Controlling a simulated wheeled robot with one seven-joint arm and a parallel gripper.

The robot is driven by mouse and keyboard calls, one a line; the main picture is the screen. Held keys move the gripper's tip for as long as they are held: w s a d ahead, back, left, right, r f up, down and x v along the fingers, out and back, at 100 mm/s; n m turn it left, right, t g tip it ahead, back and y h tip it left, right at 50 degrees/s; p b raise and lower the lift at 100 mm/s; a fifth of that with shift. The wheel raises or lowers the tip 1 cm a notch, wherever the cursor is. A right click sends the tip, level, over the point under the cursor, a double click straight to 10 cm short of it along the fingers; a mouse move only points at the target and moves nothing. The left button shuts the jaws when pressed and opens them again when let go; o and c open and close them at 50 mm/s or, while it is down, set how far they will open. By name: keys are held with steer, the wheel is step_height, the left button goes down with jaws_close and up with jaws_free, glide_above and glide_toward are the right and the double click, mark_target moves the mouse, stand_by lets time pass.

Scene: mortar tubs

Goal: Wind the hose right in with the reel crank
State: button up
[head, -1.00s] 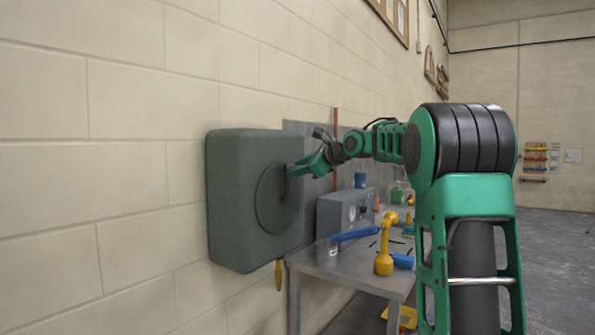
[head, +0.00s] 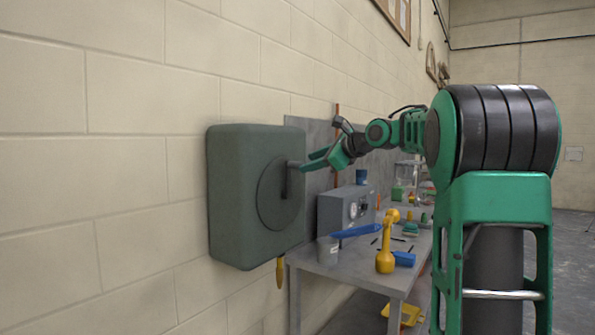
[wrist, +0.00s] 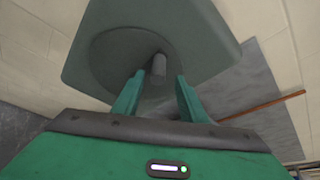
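The hose reel (head: 228,200) is a grey-green box on the wall, with a round disc on its front. A dark crank (head: 288,182) stands on the disc, its arm near upright and its handle (wrist: 158,66) sticking outward at the upper end. A yellow piece (head: 279,273), perhaps the hose end, hangs right under the box. My gripper (head: 305,164) has its green fingertips at the outer end of the handle. In the wrist view the fingers (wrist: 158,86) are apart, with the handle in line with the gap and a space on each side. No other hose is visible.
A grey workbench (head: 345,271) stands right of the reel along the wall. It bears a grey box with dials (head: 345,208), a grey cup (head: 327,250), a yellow tool (head: 385,250) and blue items. A grey panel and an orange-brown upright pipe (head: 337,120) are behind my gripper.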

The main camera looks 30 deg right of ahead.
steer(key=shift+v, duration=2.3)
steer(key=shift+d+r, duration=0.1)
